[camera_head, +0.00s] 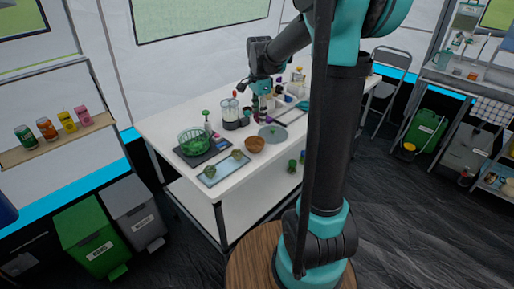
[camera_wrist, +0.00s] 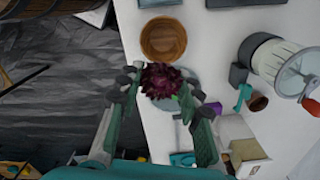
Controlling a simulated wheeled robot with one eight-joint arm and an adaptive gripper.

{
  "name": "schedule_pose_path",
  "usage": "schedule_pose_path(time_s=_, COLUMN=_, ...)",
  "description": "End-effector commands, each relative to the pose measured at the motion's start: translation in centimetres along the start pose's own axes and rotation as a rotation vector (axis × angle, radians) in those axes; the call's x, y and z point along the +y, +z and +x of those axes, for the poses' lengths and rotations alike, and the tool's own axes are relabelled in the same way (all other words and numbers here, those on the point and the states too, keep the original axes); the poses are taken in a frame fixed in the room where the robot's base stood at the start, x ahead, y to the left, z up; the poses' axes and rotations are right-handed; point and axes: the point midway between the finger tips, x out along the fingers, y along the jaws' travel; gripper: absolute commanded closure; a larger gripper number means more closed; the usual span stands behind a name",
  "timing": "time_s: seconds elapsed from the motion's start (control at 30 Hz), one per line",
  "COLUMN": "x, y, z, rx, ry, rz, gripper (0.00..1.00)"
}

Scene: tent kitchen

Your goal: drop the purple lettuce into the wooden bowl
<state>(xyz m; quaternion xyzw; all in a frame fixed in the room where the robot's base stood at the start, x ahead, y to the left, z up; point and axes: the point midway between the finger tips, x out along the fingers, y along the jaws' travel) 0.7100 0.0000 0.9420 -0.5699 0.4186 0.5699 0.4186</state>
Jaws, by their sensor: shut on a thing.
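The purple lettuce (camera_wrist: 161,79) is a dark, ruffled head held between the fingertips of my gripper (camera_wrist: 160,86), which is shut on it in the wrist view. The wooden bowl (camera_wrist: 163,39) is round and brown and looks empty in the wrist view, just above the lettuce in the picture. In the head view the wooden bowl (camera_head: 255,145) stands near the front edge of the white table. My gripper (camera_head: 260,106) hangs over the table behind the bowl there, too small to show the lettuce clearly.
A grey round plate (camera_head: 272,134) lies beside the bowl. A green basket (camera_head: 193,143), a blue-grey tray (camera_head: 223,168) and a blender-like appliance (camera_head: 231,112) also stand on the white table (camera_head: 160,129). Green and grey bins (camera_head: 97,238) stand on the floor at left.

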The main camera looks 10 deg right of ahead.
Motion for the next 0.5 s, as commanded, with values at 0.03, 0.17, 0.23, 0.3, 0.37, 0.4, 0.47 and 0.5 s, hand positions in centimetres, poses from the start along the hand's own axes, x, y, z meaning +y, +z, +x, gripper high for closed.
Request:
schedule_pose_path(time_s=0.03, x=0.0, y=0.0, z=0.6, rx=0.000, ry=0.000, rz=0.000, gripper=0.81)
schedule_pose_path(time_s=0.17, x=0.0, y=0.0, z=2.1, rx=0.000, ry=0.000, rz=0.001, gripper=0.81)
schedule_pose_path(time_s=0.23, x=0.0, y=0.0, z=2.8, rx=0.000, ry=0.000, rz=0.001, gripper=0.81)
schedule_pose_path(time_s=0.3, x=0.0, y=0.0, z=3.4, rx=0.000, ry=0.000, rz=0.001, gripper=0.81)
schedule_pose_path(time_s=0.37, x=0.0, y=0.0, z=3.8, rx=0.000, ry=0.000, rz=0.001, gripper=0.81)
schedule_pose_path(time_s=0.4, x=0.0, y=0.0, z=4.0, rx=0.000, ry=0.000, rz=0.001, gripper=0.81)
schedule_pose_path(time_s=0.47, x=0.0, y=0.0, z=4.2, rx=0.000, ry=0.000, rz=0.001, gripper=0.81)
schedule_pose_path(time_s=0.5, x=0.0, y=0.0, z=4.3, rx=0.000, ry=0.000, rz=0.001, gripper=0.81)
